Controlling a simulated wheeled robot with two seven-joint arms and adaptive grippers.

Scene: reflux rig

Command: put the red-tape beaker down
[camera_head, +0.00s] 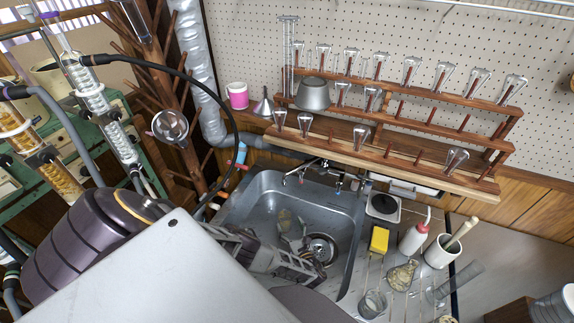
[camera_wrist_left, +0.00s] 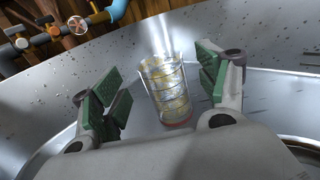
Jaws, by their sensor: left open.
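The red-tape beaker (camera_wrist_left: 166,92) is a clear glass with yellowish rings and a reddish band at its base. In the left wrist view it stands slightly tilted in the picture, on grey metal, between the spread green-padded fingers of my left gripper (camera_wrist_left: 163,78). A gap shows on both sides of it. In the head view my left gripper (camera_head: 303,262) reaches down into the metal sink (camera_head: 258,205), close to the drain. Which glassy shape in the sink is the beaker is hard to tell there. My right gripper is not in view.
A faucet (camera_head: 322,167) is at the sink's back edge. Right of the sink are a yellow sponge (camera_head: 379,240), a wash bottle (camera_head: 413,237), a white mortar (camera_head: 442,251) and a small beaker (camera_head: 372,304). A wooden glassware rack (camera_head: 400,163) stands behind.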

